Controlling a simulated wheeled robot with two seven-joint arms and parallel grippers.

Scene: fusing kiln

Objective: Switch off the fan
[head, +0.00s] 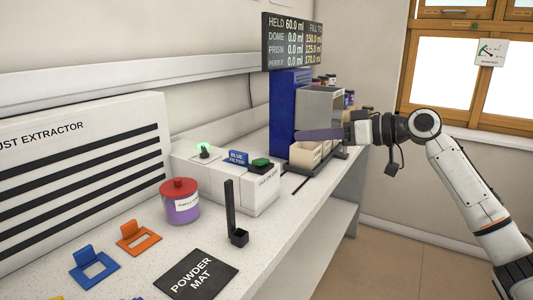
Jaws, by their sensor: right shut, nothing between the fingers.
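The fan's control box is a white box (236,193) on the bench, with a label that seems to begin "FAN ON" on its front. A green button (261,162) on a dark base sits on its top at the right end. A small dark toggle (204,152) with a green glow stands at its left end. The dust extractor (82,152) is a white slotted panel at the left. My right gripper (347,133) is shut and empty, beyond and to the right of the box, well apart from the button. My left gripper is not in view.
A red-lidded purple jar (180,203), a black upright holder (238,237) and a powder mat (197,274) are in front.

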